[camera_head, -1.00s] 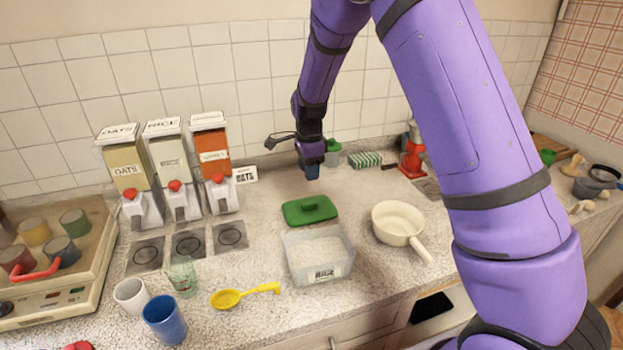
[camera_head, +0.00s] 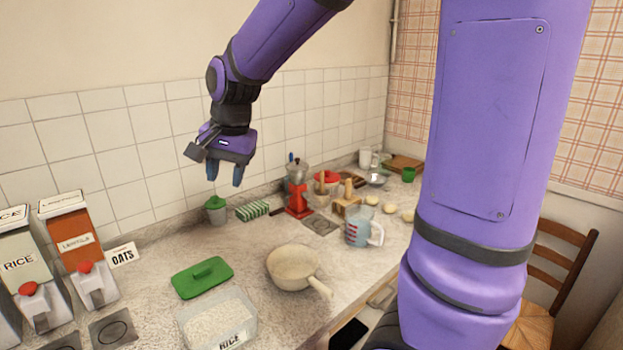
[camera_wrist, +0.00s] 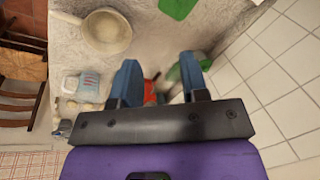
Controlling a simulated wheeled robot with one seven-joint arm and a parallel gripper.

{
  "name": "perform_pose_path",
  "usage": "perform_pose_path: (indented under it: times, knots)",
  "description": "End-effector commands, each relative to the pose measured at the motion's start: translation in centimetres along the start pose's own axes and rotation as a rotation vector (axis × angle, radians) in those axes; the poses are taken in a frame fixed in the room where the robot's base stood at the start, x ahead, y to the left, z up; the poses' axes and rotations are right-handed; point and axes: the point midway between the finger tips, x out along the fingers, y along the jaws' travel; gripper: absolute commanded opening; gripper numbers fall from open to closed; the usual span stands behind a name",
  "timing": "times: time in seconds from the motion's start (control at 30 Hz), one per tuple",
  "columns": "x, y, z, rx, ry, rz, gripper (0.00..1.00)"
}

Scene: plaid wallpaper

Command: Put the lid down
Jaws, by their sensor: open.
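The container is uncovered and holds white rice. The lid's edge also shows at the top of the wrist view (camera_wrist: 177,8). My gripper (camera_head: 225,177) is open and empty, fingers pointing down. It is raised near the tiled wall, above and apart from the counter, behind the lid. In the wrist view, its blue fingers (camera_wrist: 159,64) are spread with nothing held between them.
Below my gripper stands a small green-topped jar (camera_head: 215,208), beside a striped green block (camera_head: 252,210). A cream pan (camera_head: 293,267) sits right of the lid.

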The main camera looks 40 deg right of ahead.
Motion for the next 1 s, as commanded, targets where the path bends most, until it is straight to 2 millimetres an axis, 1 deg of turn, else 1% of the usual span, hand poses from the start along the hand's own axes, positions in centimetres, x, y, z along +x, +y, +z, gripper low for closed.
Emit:
perform_pose_path:
  times: [0.03,0.2,0.3,0.43,0.6,0.7,0.83,1.0]
  knots:
    - [-1.6,1.1,0.8,-0.054,0.015,-0.018,0.41]
    - [-5.2,4.8,3.6,-0.254,0.067,-0.05,0.41]
    - [-6.8,7.1,5.3,-0.372,0.104,-0.059,0.41]
    - [-8.4,10.1,7.7,-0.523,0.159,-0.061,0.41]
    - [-9.5,13.5,10.4,-0.699,0.227,-0.042,0.41]
    - [-9.7,14.8,11.5,-0.772,0.257,-0.028,0.41]
    - [-9.8,15.8,12.2,-0.826,0.278,-0.015,0.41]
    - [-9.8,16.0,12.5,-0.841,0.282,-0.011,0.41]
